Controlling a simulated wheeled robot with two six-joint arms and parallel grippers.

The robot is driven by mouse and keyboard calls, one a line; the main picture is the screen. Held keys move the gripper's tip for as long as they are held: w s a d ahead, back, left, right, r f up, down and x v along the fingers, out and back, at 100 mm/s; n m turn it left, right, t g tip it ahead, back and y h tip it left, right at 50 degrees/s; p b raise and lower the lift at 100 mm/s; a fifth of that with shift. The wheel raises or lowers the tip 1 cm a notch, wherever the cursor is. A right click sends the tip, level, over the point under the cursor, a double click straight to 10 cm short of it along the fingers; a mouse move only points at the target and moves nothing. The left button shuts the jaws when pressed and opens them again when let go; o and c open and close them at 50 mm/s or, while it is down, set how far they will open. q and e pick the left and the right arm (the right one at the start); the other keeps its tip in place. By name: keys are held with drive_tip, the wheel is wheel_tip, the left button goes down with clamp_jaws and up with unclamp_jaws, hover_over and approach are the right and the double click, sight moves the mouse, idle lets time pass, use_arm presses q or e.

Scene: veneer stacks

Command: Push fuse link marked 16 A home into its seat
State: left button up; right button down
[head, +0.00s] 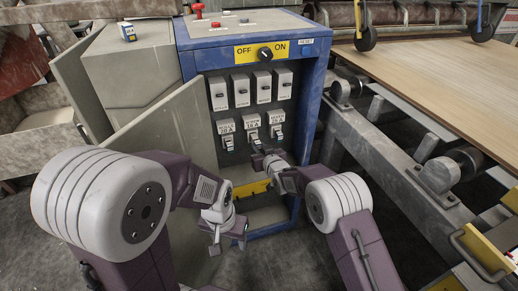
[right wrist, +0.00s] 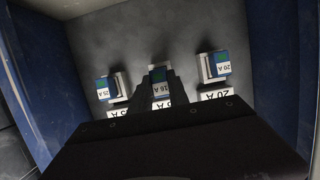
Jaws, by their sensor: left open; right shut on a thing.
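The fuse link marked 16 A (right wrist: 161,89), with a blue body and a white label, is at the middle of three seats in the right wrist view. My right gripper (head: 257,149) is shut on it, and its dark fingers in the right wrist view (right wrist: 162,93) cover part of the link and seat. In the head view the middle seat's 16 A plate (head: 252,122) shows above the fingertips. I cannot tell how deep the link sits. My left gripper (head: 229,236) is open and empty, low in front of the cabinet, apart from the fuses.
Fuse links marked 25 A (right wrist: 104,91) and 20 A (right wrist: 222,64) flank the middle seat. Several white breakers (head: 241,91) and an OFF/ON switch (head: 265,53) are above. An open grey door (head: 180,125) stands at left. A small blue-and-white block (head: 128,32) lies on the grey housing.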

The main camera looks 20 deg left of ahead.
sight(256, 142)
drive_tip(key=shift+w+a+b, duration=0.25)
drive_tip(key=shift+w+a, duration=0.25)
drive_tip(key=shift+w, duration=0.2)
drive_tip(key=shift+w+a+b, duration=0.25)
drive_tip(key=shift+w+a, duration=0.2)
drive_tip(key=shift+w, duration=0.2)
drive_tip(key=c, duration=1.2)
unclamp_jaws()
drive_tip(key=p+v, duration=0.3)
drive_tip(key=v, duration=0.5)
drive_tip(key=shift+s+d+r, duration=0.1)
drive_tip(key=shift+s+r, duration=0.05)
drive_tip(key=shift+r, duration=0.05)
drive_tip(key=shift+s+d, duration=0.15)
drive_tip(key=shift+s, duration=0.1)
